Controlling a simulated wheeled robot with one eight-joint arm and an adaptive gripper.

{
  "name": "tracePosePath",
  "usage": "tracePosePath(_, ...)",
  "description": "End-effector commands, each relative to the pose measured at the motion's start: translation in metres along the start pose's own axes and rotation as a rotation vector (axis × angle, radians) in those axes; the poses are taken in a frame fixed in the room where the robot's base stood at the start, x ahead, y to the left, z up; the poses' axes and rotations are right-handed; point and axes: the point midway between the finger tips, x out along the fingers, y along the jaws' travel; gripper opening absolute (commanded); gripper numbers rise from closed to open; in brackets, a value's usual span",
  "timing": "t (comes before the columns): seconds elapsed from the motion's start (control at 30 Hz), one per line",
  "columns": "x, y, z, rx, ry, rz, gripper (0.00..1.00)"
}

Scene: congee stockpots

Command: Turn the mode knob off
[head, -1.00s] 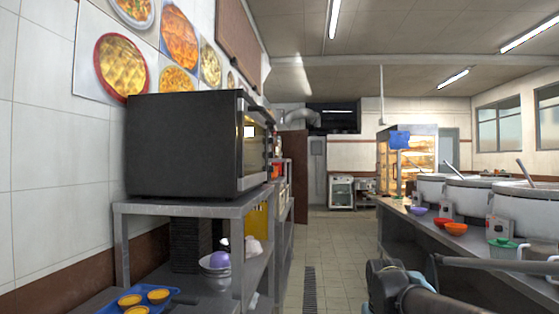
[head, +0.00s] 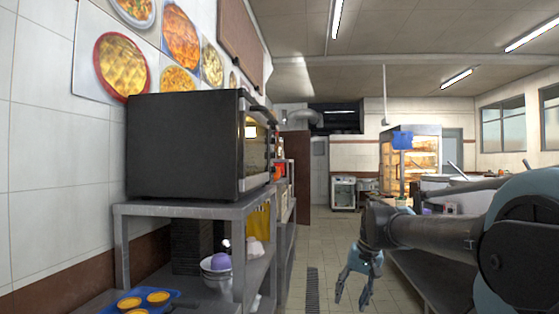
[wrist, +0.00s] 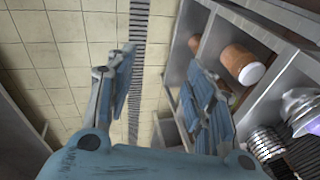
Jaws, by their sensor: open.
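No mode knob can be made out in either view. A black countertop oven (head: 182,147) stands on the grey metal shelf unit (head: 190,209) at the left of the head view. Its front faces right and shows only at a steep slant, with a door handle near the top. My gripper (head: 354,288) hangs over the aisle to the right of the oven, lower than it and apart from it. Its fingers are spread, with nothing between them; they also show in the wrist view (wrist: 163,88).
Below the oven are metal bowls (head: 216,280) and a blue tray (head: 172,299) of yellow cups. The wrist view shows a brown jar (wrist: 241,64) on a shelf. A long counter (head: 440,285) with pots runs along the right. The tiled aisle (head: 322,252) is clear.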

Motion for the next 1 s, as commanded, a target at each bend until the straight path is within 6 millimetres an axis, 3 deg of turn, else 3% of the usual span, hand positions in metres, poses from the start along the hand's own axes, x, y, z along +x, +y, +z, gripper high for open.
tracePosePath(0.1,-0.03,-0.033,-0.041,0.06,-0.018,-0.085,0.48)
tracePosePath(0.5,-0.116,-0.129,-0.177,0.251,-0.102,-0.369,0.48)
tracePosePath(1.0,-0.201,-0.217,-0.356,0.457,-0.25,-0.716,0.48)
